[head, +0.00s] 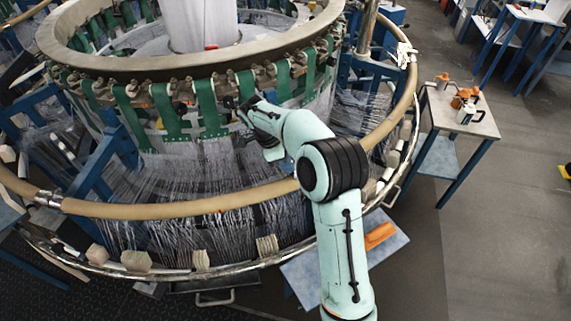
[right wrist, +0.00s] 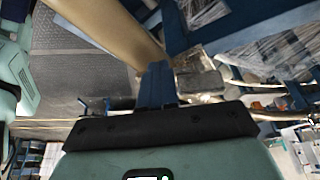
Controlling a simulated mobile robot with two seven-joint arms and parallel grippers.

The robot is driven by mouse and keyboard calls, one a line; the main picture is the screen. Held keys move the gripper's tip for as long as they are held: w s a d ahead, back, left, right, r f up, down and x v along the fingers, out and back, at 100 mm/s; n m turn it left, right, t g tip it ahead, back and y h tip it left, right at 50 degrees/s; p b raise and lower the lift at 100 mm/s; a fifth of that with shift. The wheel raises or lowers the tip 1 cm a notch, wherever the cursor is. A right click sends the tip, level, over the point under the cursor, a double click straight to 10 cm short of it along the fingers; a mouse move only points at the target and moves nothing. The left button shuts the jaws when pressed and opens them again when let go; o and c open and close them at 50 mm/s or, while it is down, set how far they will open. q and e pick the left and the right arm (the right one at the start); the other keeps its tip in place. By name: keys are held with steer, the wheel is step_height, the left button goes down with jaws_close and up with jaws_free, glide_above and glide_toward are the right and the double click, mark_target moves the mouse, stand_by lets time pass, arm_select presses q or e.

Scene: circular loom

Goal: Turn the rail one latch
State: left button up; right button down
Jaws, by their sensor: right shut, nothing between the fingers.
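The rail (head: 190,209) is a tan tube that curves around the front and right of the circular loom. A silver clamp-like fitting (head: 47,200) sits on it at the left, and a pale fitting (head: 404,52) at the right. My right arm reaches over the rail, and its gripper (head: 243,110) is in front of the green straps, inside the rail's curve. In the right wrist view the gripper's dark fingers (right wrist: 157,84) are together and empty. A tan tube (right wrist: 112,32) passes close beyond them there; I cannot tell the gap. My left gripper is not in view.
An upper tan ring (head: 150,68) with green straps (head: 165,108) runs around the loom. White threads (head: 170,175) hang below it. A small table (head: 450,125) with orange and white containers stands at the right. Open floor (head: 500,220) lies at the right.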

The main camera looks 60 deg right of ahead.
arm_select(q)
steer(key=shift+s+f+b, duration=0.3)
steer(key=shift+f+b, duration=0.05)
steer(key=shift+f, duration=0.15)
arm_select(e)
steer(key=shift+s+n, duration=0.15)
steer(key=shift+n, duration=0.15)
steer(key=shift+s+f+n+t+h+b, duration=0.1)
steer(key=shift+s+n+t+h+b, duration=0.45)
steer(key=shift+n+b, duration=0.65)
steer(key=shift+s+d+n+b, duration=0.15)
steer(key=shift+s+n+b, duration=0.2)
steer(key=shift+n, duration=0.15)
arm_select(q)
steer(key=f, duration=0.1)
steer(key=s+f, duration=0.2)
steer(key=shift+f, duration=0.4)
arm_select(e)
steer(key=shift+s, duration=0.15)
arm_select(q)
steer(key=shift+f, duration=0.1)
arm_select(e)
steer(key=shift+s+d, duration=0.1)
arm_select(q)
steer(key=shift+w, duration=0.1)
